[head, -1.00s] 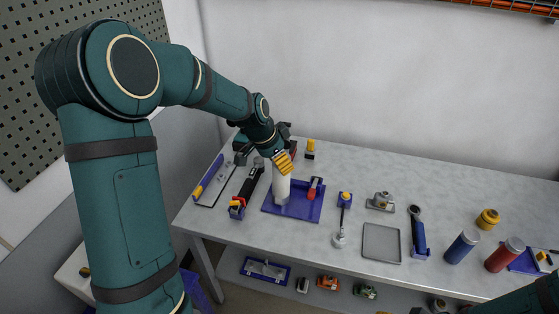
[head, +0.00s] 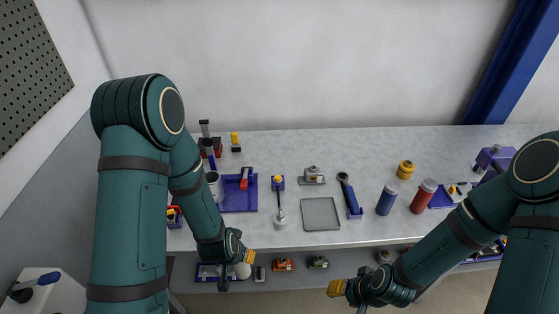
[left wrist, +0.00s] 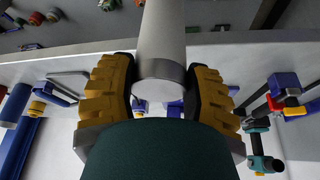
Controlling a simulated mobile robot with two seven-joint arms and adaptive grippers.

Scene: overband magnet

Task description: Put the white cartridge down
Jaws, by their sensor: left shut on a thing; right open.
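The white cartridge (left wrist: 162,35) is a pale cylinder with a grey band near one end. In the left wrist view it sits between the two yellow fingers of my left gripper (left wrist: 164,92), which is shut on it. In the head view the left gripper (head: 246,258) is low, in front of the bench's front edge, with the pale cartridge (head: 242,271) partly hidden beside it. My right gripper (head: 338,288) is open and empty, in front of the bench at lower centre.
A blue tray (head: 236,203) on the bench (head: 285,240) bears a white cylinder with a dark top (head: 214,184), partly behind my left arm. A bare grey plate (head: 320,213) lies right of it. Blue (head: 386,200) and red (head: 422,198) cylinders stand further right.

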